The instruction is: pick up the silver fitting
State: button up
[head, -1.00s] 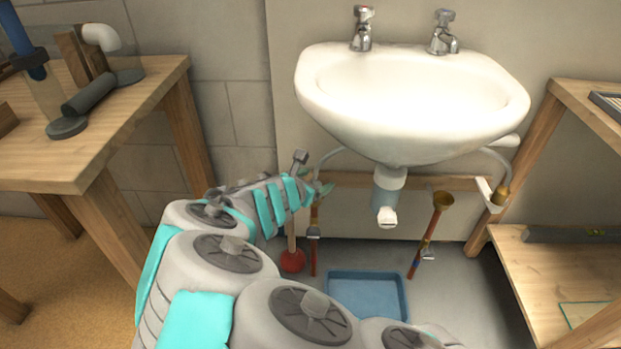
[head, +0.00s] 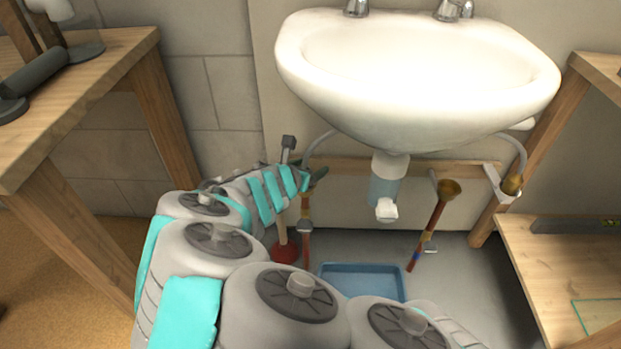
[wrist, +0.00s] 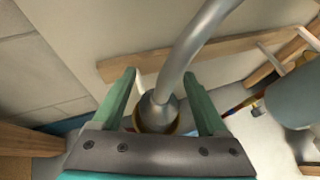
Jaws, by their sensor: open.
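The silver fitting (wrist: 157,110) is at the lower end of a grey hose (wrist: 192,48) in the wrist view, with a brass-coloured rim showing beneath it. My gripper (wrist: 159,76) is open, its two green fingers one on each side of the hose and fitting, with visible gaps. In the head view, my gripper (head: 316,179) is under the left side of the sink, at the left pipe. There the fitting is hidden behind my gripper and cannot be made out.
The white sink (head: 415,85) overhangs the area, its drain trap (head: 386,190) right of my gripper. A blue tray (head: 362,282) and a red plunger (head: 285,252) are on the floor below. A wooden rail (head: 345,167) runs behind. Wooden benches (head: 95,95) stand on both sides.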

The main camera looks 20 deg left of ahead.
grip_shut()
dwell(0.7)
